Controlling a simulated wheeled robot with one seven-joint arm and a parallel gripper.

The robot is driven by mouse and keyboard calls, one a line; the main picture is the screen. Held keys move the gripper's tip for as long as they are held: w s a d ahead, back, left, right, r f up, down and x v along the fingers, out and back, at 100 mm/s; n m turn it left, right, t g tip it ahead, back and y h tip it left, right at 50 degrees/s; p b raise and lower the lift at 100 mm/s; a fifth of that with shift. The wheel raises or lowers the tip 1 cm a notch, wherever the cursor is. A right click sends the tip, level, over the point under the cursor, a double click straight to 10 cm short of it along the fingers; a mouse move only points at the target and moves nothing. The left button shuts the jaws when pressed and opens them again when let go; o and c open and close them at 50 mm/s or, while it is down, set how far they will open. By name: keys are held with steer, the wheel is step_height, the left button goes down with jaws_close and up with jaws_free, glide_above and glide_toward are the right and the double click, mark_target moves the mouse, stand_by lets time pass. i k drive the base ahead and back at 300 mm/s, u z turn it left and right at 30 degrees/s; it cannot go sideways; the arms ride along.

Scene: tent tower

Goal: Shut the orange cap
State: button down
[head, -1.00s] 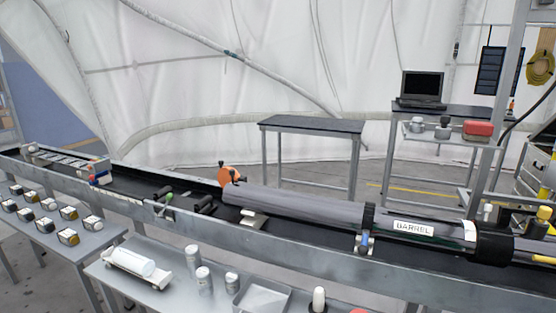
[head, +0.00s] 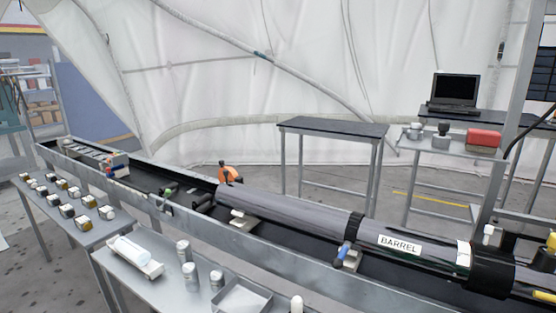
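The orange cap (head: 230,175) is at the far left end of the long grey barrel (head: 295,210), which carries a white "BARREL" label. The cap is a small orange disc with dark fittings, and it shows at the barrel's end just above the back rail. Whether it is swung open or seated on the barrel is too small to tell. My gripper is not in view.
A metal rail bench (head: 205,225) holds the barrel. In front stand a table with several small blocks (head: 85,222) and a table with white cylinders and a tray (head: 243,297). Behind are an empty dark-topped table (head: 333,128) and one with a laptop (head: 454,92).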

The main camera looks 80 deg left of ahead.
mark_target(233, 173)
steer(key=z, duration=0.1)
steer(key=k, duration=2.5)
steer(key=u, duration=2.45)
steer(key=i, duration=1.05)
steer(key=z, duration=0.05)
